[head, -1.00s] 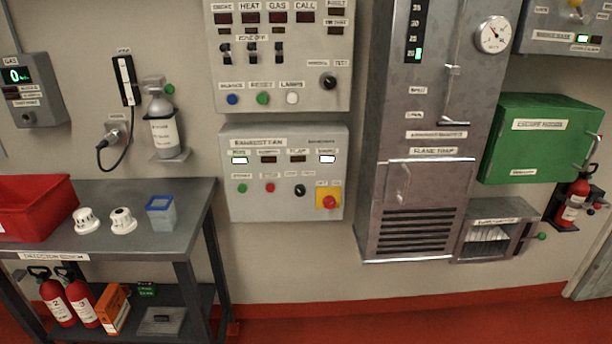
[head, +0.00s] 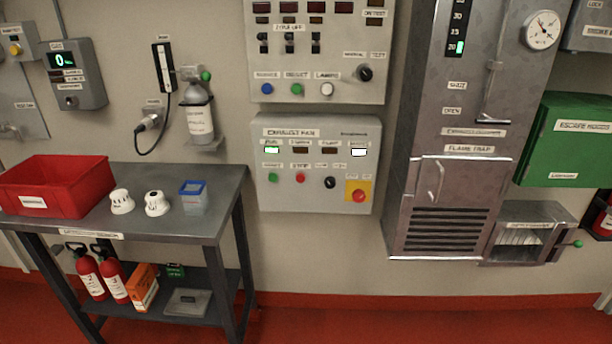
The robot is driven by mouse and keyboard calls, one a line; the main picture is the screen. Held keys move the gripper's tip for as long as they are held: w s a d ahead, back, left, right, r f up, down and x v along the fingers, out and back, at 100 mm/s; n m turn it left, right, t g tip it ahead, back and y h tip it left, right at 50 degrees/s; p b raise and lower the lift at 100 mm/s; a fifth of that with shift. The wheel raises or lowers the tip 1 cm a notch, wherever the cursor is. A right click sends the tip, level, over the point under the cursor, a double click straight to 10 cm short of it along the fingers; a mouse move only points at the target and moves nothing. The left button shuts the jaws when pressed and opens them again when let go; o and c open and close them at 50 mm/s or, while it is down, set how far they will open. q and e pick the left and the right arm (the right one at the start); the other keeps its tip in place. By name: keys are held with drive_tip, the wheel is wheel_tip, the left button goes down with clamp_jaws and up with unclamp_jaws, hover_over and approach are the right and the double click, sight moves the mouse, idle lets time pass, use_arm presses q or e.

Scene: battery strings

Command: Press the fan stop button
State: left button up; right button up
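The exhaust fan panel (head: 286,199) is a light grey box on the wall, right of the bench. Its fan stop button (head: 300,178) is small, round and red, under a label that appears to read STOP. A green button (head: 273,178) sits to its left and a black knob (head: 330,182) to its right. A larger red button on a yellow plate (head: 359,195) is at the lower right. The indicator above the green button is lit green, and the one at the far right is lit white. Neither gripper is in view.
A grey bench (head: 225,215) stands left of the panel, holding a red bin (head: 55,188), two white detectors and a blue-topped container (head: 193,196). A metal flame trap cabinet (head: 440,195) stands to the right. The floor below the panel looks clear.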

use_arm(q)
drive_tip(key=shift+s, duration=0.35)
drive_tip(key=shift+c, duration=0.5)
